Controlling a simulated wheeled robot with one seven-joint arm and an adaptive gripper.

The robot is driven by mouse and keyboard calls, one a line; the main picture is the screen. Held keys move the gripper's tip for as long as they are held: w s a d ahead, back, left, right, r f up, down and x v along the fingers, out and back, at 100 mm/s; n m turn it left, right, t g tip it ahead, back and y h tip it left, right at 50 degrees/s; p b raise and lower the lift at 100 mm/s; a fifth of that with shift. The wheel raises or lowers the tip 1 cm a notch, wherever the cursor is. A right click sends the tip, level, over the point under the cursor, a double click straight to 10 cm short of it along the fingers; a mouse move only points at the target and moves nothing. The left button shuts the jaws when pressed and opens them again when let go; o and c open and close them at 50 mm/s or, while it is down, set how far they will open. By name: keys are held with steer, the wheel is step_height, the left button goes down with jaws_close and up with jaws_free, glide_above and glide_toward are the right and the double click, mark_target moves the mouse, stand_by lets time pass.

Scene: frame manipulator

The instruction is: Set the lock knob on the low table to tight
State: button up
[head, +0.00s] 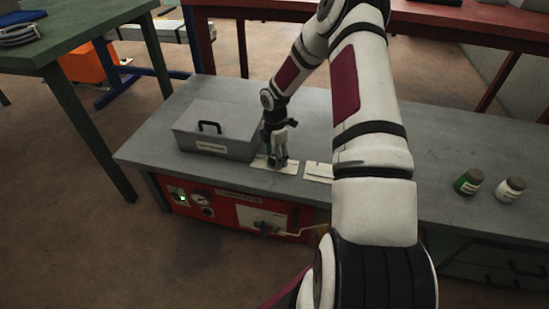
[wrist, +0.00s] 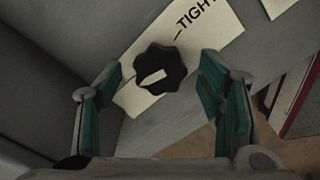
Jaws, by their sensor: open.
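The lock knob (wrist: 160,70) is black with a scalloped rim and a pale pointer bar. It sits on a cream label plate (wrist: 205,35) marked "TIGHT" in the wrist view. The pointer bar does not line up with the tick beside "TIGHT". My gripper (wrist: 165,90) is open, with a teal-padded finger on each side of the knob and a gap to each. Whether the fingertips reach down to the knob's height is hard to tell. In the head view my gripper (head: 277,160) is over the plate (head: 287,168) on the low grey table (head: 300,115), hiding the knob.
A grey lidded box (head: 215,130) with a black handle stands just left of my gripper. Another white plate (head: 318,171) lies to the right, partly behind my arm. A green-labelled jar (head: 468,181) and a white-labelled jar (head: 510,189) stand at the table's right.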

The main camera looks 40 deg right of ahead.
steer(key=shift+f, duration=0.1)
steer(key=c, duration=1.1)
steer(key=shift+c, duration=0.2)
